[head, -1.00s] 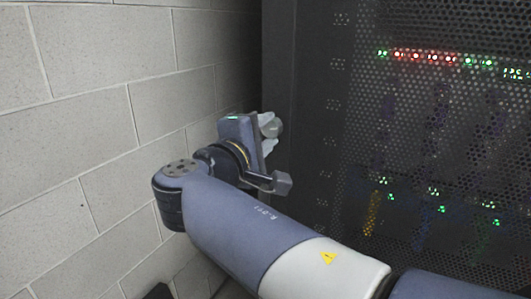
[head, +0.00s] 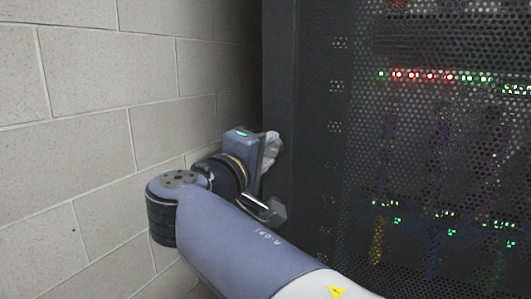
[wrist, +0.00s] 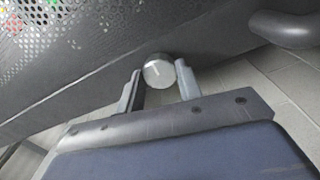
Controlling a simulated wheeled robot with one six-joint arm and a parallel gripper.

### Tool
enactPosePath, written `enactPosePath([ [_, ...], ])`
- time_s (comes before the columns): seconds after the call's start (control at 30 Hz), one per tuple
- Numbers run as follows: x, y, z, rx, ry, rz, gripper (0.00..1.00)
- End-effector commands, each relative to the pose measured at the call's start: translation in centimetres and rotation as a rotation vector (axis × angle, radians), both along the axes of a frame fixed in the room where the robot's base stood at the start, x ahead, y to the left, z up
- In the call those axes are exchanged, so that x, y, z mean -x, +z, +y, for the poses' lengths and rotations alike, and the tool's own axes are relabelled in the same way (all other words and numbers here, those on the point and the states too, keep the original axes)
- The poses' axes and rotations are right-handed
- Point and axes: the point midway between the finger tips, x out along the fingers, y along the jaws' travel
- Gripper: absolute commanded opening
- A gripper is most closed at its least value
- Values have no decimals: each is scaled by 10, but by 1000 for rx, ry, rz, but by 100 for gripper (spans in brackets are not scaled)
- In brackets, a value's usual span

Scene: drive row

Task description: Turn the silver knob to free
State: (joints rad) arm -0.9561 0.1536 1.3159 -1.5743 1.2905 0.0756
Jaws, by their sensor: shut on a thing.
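The silver knob (wrist: 158,72) is a small round knob with a pale line on its face, in the wrist view on the edge of a dark panel. My gripper (wrist: 157,70) has one finger on each side of it and is shut on it. In the head view my gripper (head: 270,150) is against the dark cabinet's left edge, and the knob cannot be made out there. Where the pale line points relative to any markings cannot be told.
A dark cabinet (head: 310,160) with a perforated door and coloured lights fills the right side. A pale block wall (head: 80,130) stands close on the left. A dark rounded bar (wrist: 285,28) is at the upper right in the wrist view, with pale floor tiles below it.

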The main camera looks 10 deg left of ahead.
Motion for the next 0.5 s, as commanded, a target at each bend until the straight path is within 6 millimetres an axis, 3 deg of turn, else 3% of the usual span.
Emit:
enactPosePath([
  [0.07, 0, -1, 0, -1, -1, 1, 11],
  [0.1, 0, -1, 0, -1, 0, 1, 35],
  [0.37, 0, 0, 0, 0, 0, 1, 56],
  [0.5, 0, 0, 0, 0, 0, 0, 56],
])
